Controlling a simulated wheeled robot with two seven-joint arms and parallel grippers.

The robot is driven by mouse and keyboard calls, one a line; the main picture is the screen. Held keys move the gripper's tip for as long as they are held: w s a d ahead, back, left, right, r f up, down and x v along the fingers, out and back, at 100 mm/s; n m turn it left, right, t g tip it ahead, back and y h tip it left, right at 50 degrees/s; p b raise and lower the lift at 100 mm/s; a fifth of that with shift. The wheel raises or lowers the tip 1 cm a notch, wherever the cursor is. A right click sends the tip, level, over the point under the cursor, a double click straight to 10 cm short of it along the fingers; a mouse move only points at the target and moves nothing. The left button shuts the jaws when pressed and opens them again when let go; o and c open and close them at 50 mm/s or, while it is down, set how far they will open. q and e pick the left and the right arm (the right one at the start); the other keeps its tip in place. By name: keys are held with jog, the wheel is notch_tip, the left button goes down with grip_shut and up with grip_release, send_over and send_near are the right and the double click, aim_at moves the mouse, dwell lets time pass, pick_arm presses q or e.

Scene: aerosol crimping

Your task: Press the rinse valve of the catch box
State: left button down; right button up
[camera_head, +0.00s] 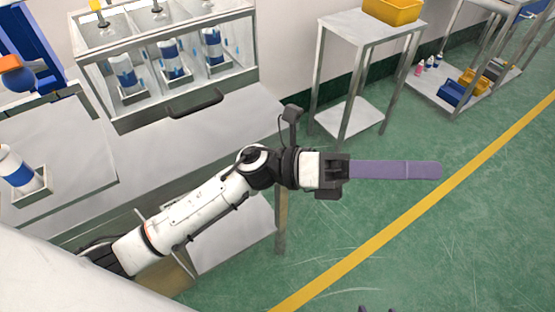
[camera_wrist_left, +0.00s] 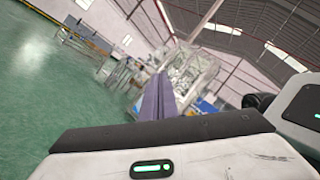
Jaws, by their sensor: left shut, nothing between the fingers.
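My left gripper (camera_head: 428,170) reaches out to the right in the head view, over the green floor, its long purple fingers together and empty. The same shut fingers (camera_wrist_left: 158,98) point away in the left wrist view. A clear-fronted metal box (camera_head: 105,82) stands at the upper left, well apart from the gripper. It holds three blue and white cans, such as the middle can (camera_head: 172,60), each in a small holder. I cannot tell whether this is the catch box, and I cannot make out a rinse valve. My right gripper is not seen.
Another can (camera_head: 17,170) stands at the far left. A steel stand (camera_head: 345,28) carries a yellow bin (camera_head: 392,9). The floor at the right is clear, crossed by a yellow line.

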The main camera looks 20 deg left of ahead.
pick_arm(q)
jog(key=a+f+m+g+y, duration=0.5)
jog(key=f+m+g+y, duration=0.15)
jog(key=m+y, duration=0.7)
jog(key=w+a+r+m+t+y, duration=0.1)
jog(key=w+a+y, duration=0.3)
jog(key=a, duration=0.4)
jog(key=w+a+r+m+t+y+p, duration=0.1)
jog(key=w+a+m+t+y, duration=0.2)
jog(key=a, duration=0.6)
jog(key=shift+w+a+t+y, duration=0.25)
jog(key=shift+w+t+y, duration=0.1)
jog(key=shift+w+y, duration=0.35)
notch_tip(320, 180, down, 14)
jog(key=shift+r+p, duration=0.1)
jog(key=shift+p, duration=0.85)
